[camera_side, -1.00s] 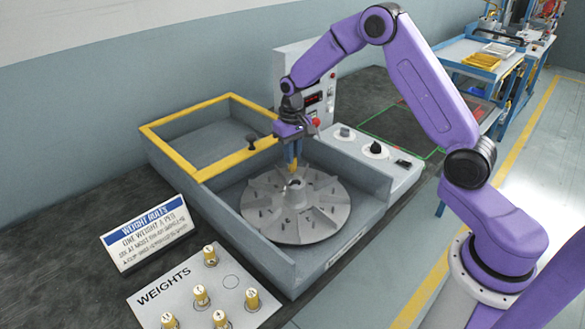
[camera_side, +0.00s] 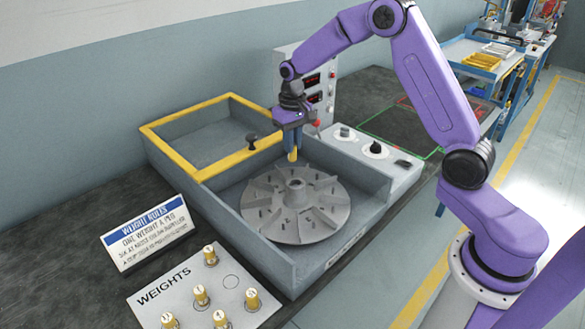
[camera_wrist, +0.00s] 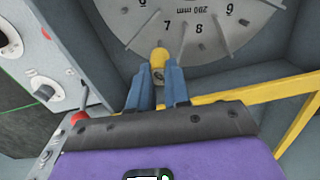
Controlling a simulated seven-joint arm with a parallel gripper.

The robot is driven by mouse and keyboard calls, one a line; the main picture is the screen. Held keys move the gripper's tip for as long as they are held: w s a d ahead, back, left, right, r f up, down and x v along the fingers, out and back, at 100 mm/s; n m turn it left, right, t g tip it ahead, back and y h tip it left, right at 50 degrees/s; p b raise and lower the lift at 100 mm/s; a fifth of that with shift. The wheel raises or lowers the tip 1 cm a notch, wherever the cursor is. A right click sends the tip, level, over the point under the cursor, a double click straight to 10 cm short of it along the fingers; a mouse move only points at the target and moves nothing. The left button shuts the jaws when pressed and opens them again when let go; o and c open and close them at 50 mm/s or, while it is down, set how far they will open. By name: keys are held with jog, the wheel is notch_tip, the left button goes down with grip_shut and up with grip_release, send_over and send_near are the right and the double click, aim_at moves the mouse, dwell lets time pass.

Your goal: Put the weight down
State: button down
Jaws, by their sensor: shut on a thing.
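My gripper (camera_side: 292,147) is shut on a small yellow weight (camera_side: 293,156) and holds it above the far part of the grey bladed wheel (camera_side: 260,223). A gap shows below the weight, apart from the wheel. In the wrist view the blue fingers of my gripper (camera_wrist: 158,80) grip the weight (camera_wrist: 159,58) from both sides, with the wheel (camera_wrist: 205,48) beyond it, its numbers 7 and 8 near the weight. The white weights board (camera_side: 180,289) holds several yellow weights standing upright, and one drawn circle on it is empty.
The wheel sits in a grey housing (camera_side: 222,226) with a raised yellow-edged guard frame (camera_side: 160,149) behind left. A knob panel (camera_side: 400,172) and a display box (camera_side: 290,65) stand close by my gripper. A sign (camera_side: 145,232) stands front left.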

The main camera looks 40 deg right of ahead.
jog(key=r, duration=0.2)
jog(key=a+r, duration=0.1)
jog(key=r, duration=0.2)
jog(key=shift+a, duration=0.1)
jog(key=s+a+n, duration=0.1)
jog(key=s+a, duration=0.3)
jog(key=a, duration=0.6)
jog(key=s+a+n, duration=0.2)
jog(key=s+a, duration=0.2)
jog(key=a, duration=0.7)
jog(key=s+a+n, duration=0.1)
jog(key=s+a, duration=0.3)
jog(key=a, duration=0.6)
notch_tip(320, 180, down, 16)
jog(key=shift+d+f, duration=0.15)
jog(key=shift+f, duration=0.1)
jog(key=shift+f, duration=0.3)
jog(key=c, duration=1.1)
grip_release()
